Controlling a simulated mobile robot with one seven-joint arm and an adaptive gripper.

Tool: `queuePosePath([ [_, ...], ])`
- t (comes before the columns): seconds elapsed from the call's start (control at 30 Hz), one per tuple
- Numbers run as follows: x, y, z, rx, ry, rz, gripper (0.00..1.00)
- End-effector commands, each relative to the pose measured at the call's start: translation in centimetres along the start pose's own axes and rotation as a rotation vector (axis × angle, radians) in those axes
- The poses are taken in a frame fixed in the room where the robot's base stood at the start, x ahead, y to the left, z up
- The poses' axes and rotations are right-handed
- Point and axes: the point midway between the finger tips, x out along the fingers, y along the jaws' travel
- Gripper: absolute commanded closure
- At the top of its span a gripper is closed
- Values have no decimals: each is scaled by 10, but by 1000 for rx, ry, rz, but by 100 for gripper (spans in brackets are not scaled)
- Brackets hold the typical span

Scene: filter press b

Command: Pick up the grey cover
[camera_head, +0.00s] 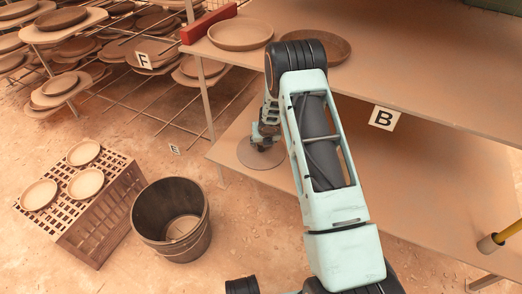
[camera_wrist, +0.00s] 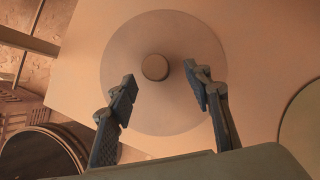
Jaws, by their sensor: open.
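The grey cover is a flat round disc with a small round knob in its middle. In the head view the cover (camera_head: 254,159) lies on the lower shelf (camera_head: 226,150) of the table, partly hidden by my gripper (camera_head: 264,146). In the wrist view the cover (camera_wrist: 160,30) fills the upper middle, with its knob (camera_wrist: 155,67) clear to see. My gripper (camera_wrist: 162,84) is open and empty over the cover. Its two fingers stand on either side of the knob, apart from it in the picture. How high the fingertips are above the cover cannot be told.
A wooden bucket (camera_head: 203,239) and a slatted crate (camera_head: 98,240) with plates stand on the floor at left. The upper shelf (camera_head: 430,85), marked B, overhangs the lower shelf and carries two dishes. A rack (camera_head: 150,100) of plates stands behind.

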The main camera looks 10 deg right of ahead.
Motion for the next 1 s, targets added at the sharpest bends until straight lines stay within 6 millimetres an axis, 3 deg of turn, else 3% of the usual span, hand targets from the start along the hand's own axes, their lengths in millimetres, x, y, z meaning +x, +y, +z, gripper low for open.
queuePosePath([
  [0.5,51,5,0,2,-1,0,54],
  [0.8,54,5,1,0,-1,0,54],
  [1.0,54,5,1,0,-1,0,75],
])
